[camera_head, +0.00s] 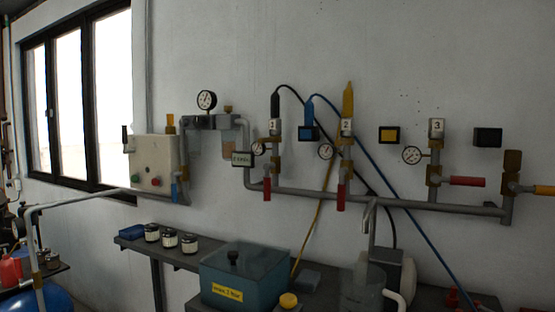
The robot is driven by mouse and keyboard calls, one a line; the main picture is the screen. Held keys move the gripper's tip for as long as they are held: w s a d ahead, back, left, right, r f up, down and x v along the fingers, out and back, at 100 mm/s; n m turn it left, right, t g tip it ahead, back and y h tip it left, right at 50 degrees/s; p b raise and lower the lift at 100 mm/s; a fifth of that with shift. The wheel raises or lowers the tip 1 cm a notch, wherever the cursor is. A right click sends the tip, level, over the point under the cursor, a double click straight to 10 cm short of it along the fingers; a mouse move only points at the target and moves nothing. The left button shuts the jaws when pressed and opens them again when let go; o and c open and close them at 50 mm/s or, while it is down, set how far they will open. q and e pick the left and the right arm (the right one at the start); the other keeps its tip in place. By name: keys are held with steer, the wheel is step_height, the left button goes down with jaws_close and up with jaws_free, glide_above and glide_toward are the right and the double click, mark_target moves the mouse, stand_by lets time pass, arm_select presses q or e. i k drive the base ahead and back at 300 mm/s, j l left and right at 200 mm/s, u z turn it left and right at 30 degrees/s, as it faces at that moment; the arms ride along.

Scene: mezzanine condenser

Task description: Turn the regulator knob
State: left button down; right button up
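A grey regulator-like block (205,122) sits on the wall pipe, with a round white gauge (207,100) on top. A small brownish knob (228,109) stands at the block's right end. I cannot tell for sure which of these is the regulator knob. Neither of my grippers is in view, and nothing is touching these knobs.
The wall pipe (400,203) carries numbered branches with small gauges and red-handled valves (341,195). A beige control box (154,162) hangs at left. Blue and black hoses hang along the wall.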

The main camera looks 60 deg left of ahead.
mark_target(199, 123)
steer(key=u, duration=1.9)
steer(key=z, duration=0.4)
steer(key=i+j+z, duration=0.15)
steer(key=j+z, duration=0.65)
steer(key=j, duration=0.4)
steer(key=i+j+z, duration=0.1)
steer(key=j, duration=0.4)
